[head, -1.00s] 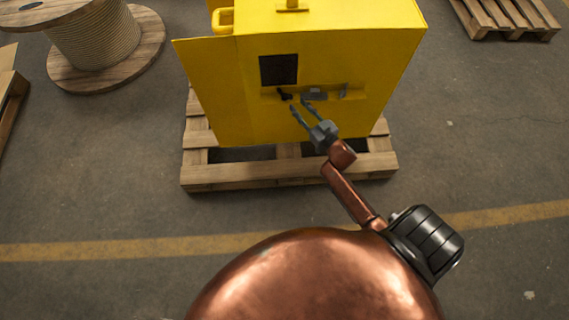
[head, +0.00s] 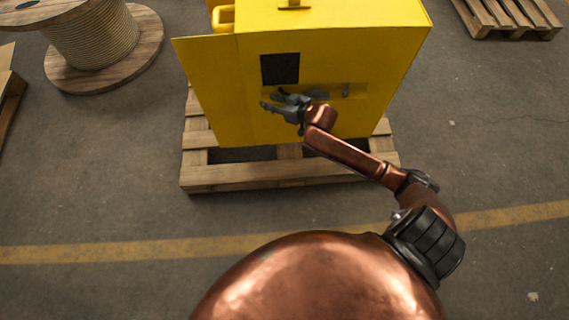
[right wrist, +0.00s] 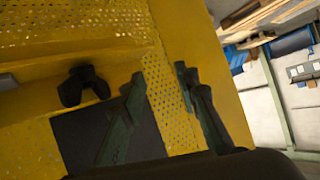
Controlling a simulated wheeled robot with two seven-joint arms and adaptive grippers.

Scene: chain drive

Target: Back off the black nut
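The black nut (right wrist: 84,85) shows in the right wrist view as a dark, two-lobed knob on the yellow housing (right wrist: 60,40). It sits just beyond a dark square opening (right wrist: 85,140). My left gripper is not in view.
Grey fittings (head: 345,90) sit on the housing right of my gripper. The housing stands on a wooden pallet (head: 230,178), with a yellow panel (head: 205,80) angled out at its left. A cable spool (head: 95,45) stands at the left. The floor in front is clear.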

